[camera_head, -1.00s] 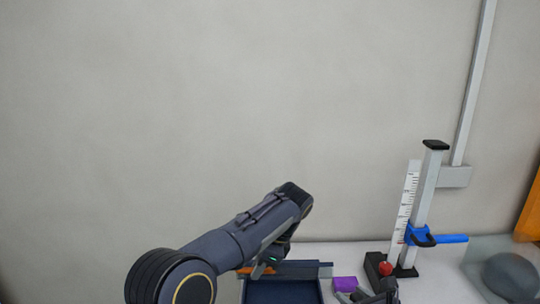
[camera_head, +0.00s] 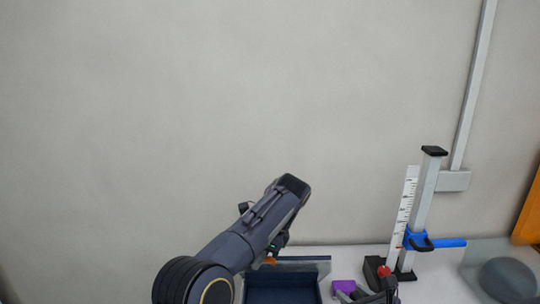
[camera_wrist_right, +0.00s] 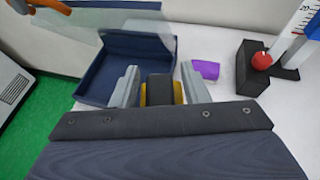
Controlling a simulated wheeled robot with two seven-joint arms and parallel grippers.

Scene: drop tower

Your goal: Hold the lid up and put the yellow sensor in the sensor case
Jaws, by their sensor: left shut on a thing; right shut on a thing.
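The sensor case, a dark blue open-topped box (camera_head: 284,290), stands on the table at the bottom of the head view; it also shows in the right wrist view (camera_wrist_right: 95,88). Its lid, a clear panel (camera_wrist_right: 110,22), is raised over the case's back part. My left gripper (camera_head: 270,257) is shut on the lid's orange handle (camera_head: 269,262); its fingertips are partly hidden. My right gripper (camera_wrist_right: 160,92) is shut on the yellow sensor (camera_wrist_right: 177,92), which has a dark middle. The sensor is in front of the case in the wrist view; whether they touch is unclear.
A purple block (camera_head: 344,287) lies right of the case. Further right stands the drop tower (camera_head: 425,205) with a blue carriage (camera_head: 418,240), a ruler and a black base bearing a red ball (camera_head: 384,271). A grey rounded object (camera_head: 507,280) is at far right.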

